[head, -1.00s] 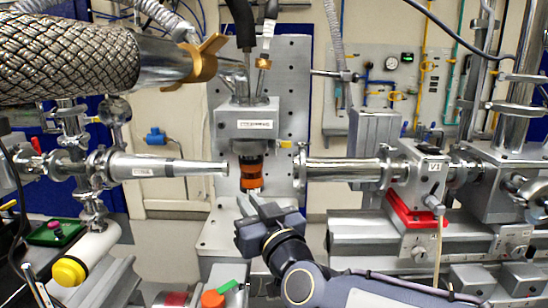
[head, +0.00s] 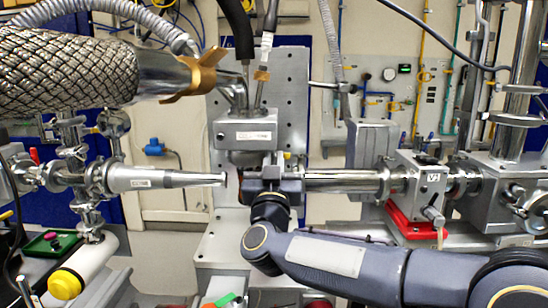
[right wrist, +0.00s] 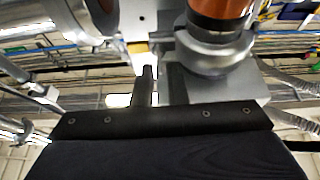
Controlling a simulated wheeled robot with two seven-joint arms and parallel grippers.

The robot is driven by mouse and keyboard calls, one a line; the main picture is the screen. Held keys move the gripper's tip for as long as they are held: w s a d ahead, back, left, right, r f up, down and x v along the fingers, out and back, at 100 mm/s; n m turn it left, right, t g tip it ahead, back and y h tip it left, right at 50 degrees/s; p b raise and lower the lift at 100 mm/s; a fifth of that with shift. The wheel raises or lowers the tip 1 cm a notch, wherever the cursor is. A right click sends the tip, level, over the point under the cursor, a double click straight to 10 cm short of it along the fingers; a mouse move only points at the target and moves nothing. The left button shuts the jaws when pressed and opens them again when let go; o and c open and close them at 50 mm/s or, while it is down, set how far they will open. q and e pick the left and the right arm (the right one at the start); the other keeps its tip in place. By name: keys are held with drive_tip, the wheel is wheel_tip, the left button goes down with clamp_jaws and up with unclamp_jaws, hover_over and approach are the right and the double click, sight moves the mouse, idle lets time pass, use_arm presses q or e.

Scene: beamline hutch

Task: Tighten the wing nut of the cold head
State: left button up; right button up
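The cold head is a labelled grey block (head: 245,133) on an upright perforated plate, with hoses entering from above. A small yellowish piece (head: 287,155) shows at its lower right. In the right wrist view a yellow piece (right wrist: 138,47) shows beside a grey round flange (right wrist: 215,50) and copper part (right wrist: 220,10). I cannot tell which piece is the wing nut. My right gripper (head: 270,178) is just below the cold head, covering most of its copper section. One dark finger-like bar (right wrist: 145,88) points toward the yellow piece; contact and finger opening are unclear. My left gripper is not in view.
A metal cone tube (head: 165,179) lies left of my right gripper and a steel tube (head: 345,181) close to its right. A thick braided hose (head: 70,62) with a winged brass fitting (head: 203,72) fills the upper left. A red-based valve (head: 415,220) stands at right.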

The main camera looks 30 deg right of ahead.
drive_tip(key=shift+w+d+r, duration=0.1)
drive_tip(key=shift+w+d, duration=0.05)
drive_tip(key=shift+w, duration=0.1)
clamp_jaws()
